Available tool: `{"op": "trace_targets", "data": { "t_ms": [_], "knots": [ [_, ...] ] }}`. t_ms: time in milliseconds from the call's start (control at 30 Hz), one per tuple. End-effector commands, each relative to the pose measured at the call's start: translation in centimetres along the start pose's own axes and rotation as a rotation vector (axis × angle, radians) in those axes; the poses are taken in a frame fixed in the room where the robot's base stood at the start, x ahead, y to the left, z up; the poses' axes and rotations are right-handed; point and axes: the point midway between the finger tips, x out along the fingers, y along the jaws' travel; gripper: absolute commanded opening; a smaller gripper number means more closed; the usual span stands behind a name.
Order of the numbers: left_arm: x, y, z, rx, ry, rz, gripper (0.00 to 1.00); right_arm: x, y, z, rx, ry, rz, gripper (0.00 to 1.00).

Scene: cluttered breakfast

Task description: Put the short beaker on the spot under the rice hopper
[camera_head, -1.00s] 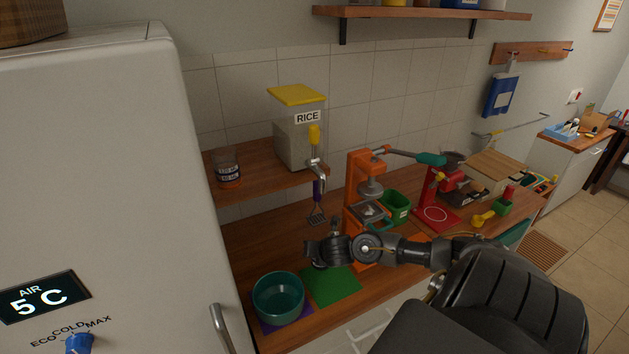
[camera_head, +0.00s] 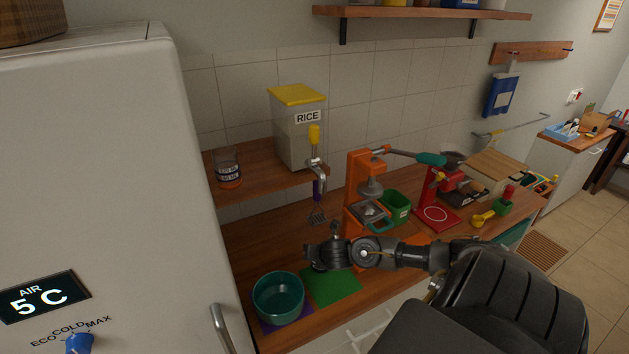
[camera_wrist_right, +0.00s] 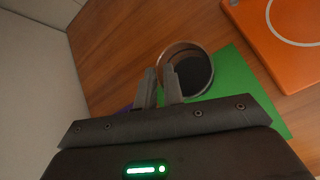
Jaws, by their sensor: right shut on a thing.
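The short beaker (camera_wrist_right: 188,62) is a round clear vessel with a dark inside, seen from above in the right wrist view. My right gripper (camera_wrist_right: 160,86) is shut on its near wall. In the head view my right gripper (camera_head: 314,256) is low over the counter by the green mat (camera_head: 334,286), and it mostly hides the beaker. The beaker overlaps the mat's edge in the wrist view; I cannot tell whether it touches down. The rice hopper (camera_head: 296,138), with a yellow lid, stands on the wooden shelf. I cannot make out a marked spot under it. My left gripper is not in view.
A teal bowl (camera_head: 278,298) stands on a purple mat left of the green mat. An orange press (camera_head: 360,200) is right of the hopper. Another beaker (camera_head: 228,172) stands on the shelf. The fridge (camera_head: 100,180) bounds the left side.

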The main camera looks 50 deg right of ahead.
Motion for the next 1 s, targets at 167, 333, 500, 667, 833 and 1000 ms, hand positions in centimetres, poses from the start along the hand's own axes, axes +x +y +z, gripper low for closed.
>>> {"op": "trace_targets", "data": {
  "t_ms": [167, 333, 500, 667, 833, 1000],
  "knots": [
    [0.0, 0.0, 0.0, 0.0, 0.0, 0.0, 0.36, 0.27, -0.11, -0.22, 0.0, 0.0, -0.001, 0.0],
    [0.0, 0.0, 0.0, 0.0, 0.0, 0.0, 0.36, 0.31, -0.13, -0.25, 0.001, 0.0, 0.0, 0.25],
    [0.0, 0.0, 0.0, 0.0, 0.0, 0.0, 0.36, 0.31, -0.12, -0.26, 0.0, 0.0, 0.0, 0.35],
    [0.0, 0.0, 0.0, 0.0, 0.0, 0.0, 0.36, 0.31, -0.14, -0.29, 0.0, 0.0, -0.001, 0.43],
    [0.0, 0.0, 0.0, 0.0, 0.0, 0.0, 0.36, 0.31, -0.14, -0.29, 0.0, 0.0, -0.001, 0.6],
    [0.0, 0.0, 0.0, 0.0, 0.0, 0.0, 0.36, 0.31, -0.14, -0.29, 0.0, 0.0, -0.001, 0.6]
  ]
}}
